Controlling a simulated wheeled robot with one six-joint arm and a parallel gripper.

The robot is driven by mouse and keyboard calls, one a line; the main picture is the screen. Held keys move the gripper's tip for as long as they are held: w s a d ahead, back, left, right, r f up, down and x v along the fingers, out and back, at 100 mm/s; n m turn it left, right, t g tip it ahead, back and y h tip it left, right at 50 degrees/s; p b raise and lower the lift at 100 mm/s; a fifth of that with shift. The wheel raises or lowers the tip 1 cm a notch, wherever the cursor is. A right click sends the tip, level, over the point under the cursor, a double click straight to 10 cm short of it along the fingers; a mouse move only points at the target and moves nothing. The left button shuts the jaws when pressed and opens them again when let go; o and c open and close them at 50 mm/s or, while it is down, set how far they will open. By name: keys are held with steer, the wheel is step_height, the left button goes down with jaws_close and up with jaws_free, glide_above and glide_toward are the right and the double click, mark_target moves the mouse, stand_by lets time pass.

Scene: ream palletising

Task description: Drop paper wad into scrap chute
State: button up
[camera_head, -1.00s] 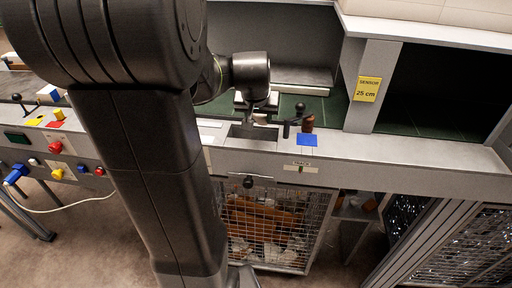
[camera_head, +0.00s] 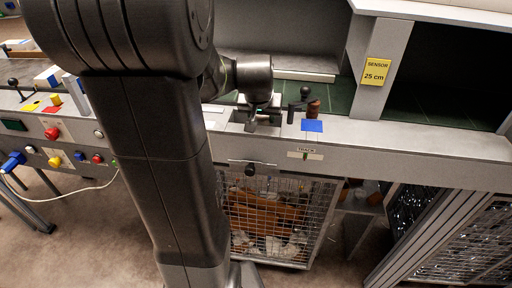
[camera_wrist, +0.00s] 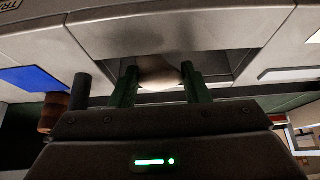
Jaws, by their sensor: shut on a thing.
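My gripper (camera_head: 262,118) is over the rectangular chute opening (camera_head: 236,125) in the grey counter. In the wrist view my gripper (camera_wrist: 160,88) has its two dark fingers closed on a pale, rounded paper wad (camera_wrist: 158,76). The wad sits between the fingertips, in front of the dark recess of the opening (camera_wrist: 222,62). In the head view the wad is mostly hidden by the gripper. I cannot tell how far the fingertips reach into the opening.
A wire cage (camera_head: 275,222) with scraps stands under the counter. A black-knobbed lever (camera_head: 304,92), a brown object (camera_head: 313,108) and a blue patch (camera_head: 312,126) are right of the gripper. A yellow sensor sign (camera_head: 376,71) marks a post. Coloured buttons are at left.

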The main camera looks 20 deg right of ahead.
steer(key=o, duration=1)
steer(key=shift+o, duration=0.2)
steer(key=shift+r, duration=0.15)
steer(key=b+v, duration=0.1)
steer(key=v, duration=1.2)
steer(key=shift+a+r, duration=0.2)
steer(key=shift+r, duration=0.05)
steer(key=shift+s+f, duration=0.1)
steer(key=p+x, duration=0.1)
steer(key=x, duration=1.3)
steer(key=shift+d, duration=0.1)
steer(key=shift+r+p, duration=0.65)
steer(key=shift+r, duration=0.25)
steer(key=shift+r+p, duration=0.4)
steer(key=shift+r, duration=0.3)
steer(key=shift+s, duration=0.1)
